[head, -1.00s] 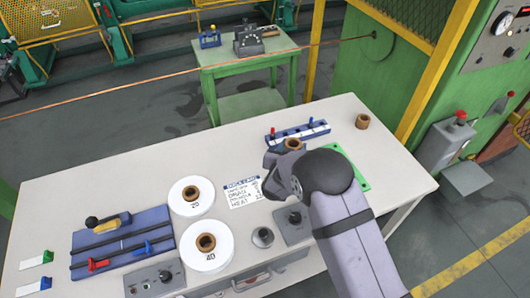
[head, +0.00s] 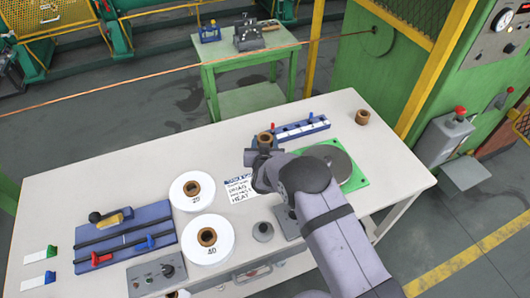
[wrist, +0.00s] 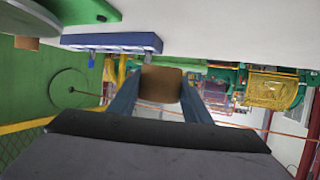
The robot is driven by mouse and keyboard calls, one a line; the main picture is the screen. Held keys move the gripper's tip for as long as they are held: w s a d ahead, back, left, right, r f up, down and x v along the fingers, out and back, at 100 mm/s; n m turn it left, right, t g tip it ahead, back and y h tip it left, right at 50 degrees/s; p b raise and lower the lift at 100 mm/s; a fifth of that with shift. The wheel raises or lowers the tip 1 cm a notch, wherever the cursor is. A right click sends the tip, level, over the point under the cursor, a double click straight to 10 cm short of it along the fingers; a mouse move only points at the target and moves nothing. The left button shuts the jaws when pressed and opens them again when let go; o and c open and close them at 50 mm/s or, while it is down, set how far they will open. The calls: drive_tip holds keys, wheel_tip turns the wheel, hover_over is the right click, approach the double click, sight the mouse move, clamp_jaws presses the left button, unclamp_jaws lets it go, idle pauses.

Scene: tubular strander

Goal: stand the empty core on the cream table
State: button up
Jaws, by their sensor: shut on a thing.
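A brown cardboard core (head: 265,139) is held upright, or nearly so, in my gripper (head: 261,150). The wrist view shows this core (wrist: 160,86) between the two fingers, and my gripper (wrist: 160,98) is shut on it. It is over the cream table (head: 115,192), left of the blue-and-white rack (head: 302,128); whether its bottom touches the table I cannot tell. A second brown core (head: 362,117) stands on the table at the back right, apart from the gripper.
Two white spools (head: 192,190) (head: 208,240), a printed card (head: 240,190) and a grey cone-shaped piece (head: 263,231) are near the gripper. A round grey plate on a green base (head: 340,165) lies right. A blue slide fixture (head: 122,240) is at left. The back left tabletop is clear.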

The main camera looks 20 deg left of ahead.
drive_tip(key=shift+f+p, duration=0.3)
drive_tip(key=shift+f, duration=0.95)
drive_tip(key=shift+f, duration=0.1)
drive_tip(key=shift+f+p, duration=0.65)
drive_tip(key=shift+f, duration=1.35)
drive_tip(key=shift+f, duration=0.2)
drive_tip(key=o, duration=1.1)
drive_tip(key=shift+o, duration=0.2)
drive_tip(key=shift+r, duration=0.1)
